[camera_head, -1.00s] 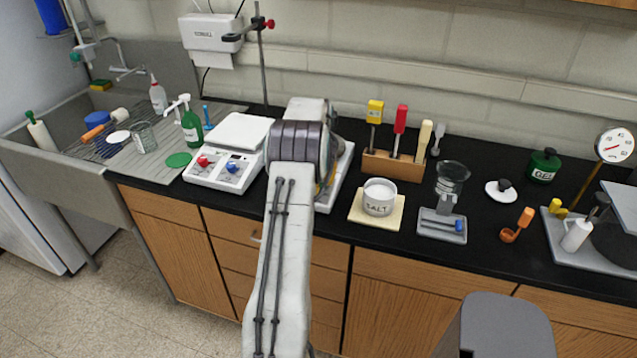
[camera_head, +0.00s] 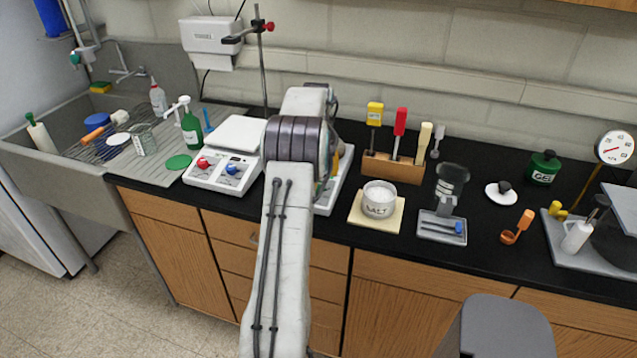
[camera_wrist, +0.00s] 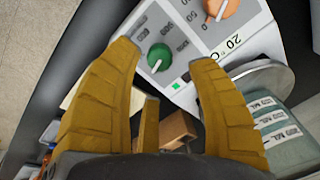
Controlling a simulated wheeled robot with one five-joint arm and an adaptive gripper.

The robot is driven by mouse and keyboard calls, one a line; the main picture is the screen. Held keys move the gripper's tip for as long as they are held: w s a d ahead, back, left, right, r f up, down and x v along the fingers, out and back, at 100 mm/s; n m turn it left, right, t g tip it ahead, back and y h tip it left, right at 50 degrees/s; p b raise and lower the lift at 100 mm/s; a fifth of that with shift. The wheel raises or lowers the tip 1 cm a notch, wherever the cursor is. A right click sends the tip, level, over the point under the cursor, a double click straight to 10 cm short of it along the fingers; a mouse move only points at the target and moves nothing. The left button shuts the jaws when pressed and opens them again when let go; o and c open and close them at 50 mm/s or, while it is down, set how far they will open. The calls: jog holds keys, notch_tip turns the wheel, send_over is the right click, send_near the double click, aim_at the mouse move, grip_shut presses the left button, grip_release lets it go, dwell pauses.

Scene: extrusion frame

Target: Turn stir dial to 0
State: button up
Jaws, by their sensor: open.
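In the wrist view, a white and grey control panel (camera_wrist: 192,40) carries a green dial (camera_wrist: 159,57) and an orange dial (camera_wrist: 222,8). A display reading "20" sits beside them. My gripper (camera_wrist: 164,62) is open. Its yellow fingers straddle the green dial in the picture; contact is not visible. In the head view, my arm hides most of this white device (camera_head: 331,200) and the gripper.
A similar white device (camera_head: 222,175) with red and blue dials stands left of my arm. A salt jar (camera_head: 379,199) on a pale tile and a wooden tool rack (camera_head: 392,166) stand to the right. Black counter shows between them.

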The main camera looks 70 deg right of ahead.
notch_tip(320, 180, up, 7)
jog(key=a, duration=0.1)
jog(key=shift+s+a+r, duration=0.15)
dwell(0.4)
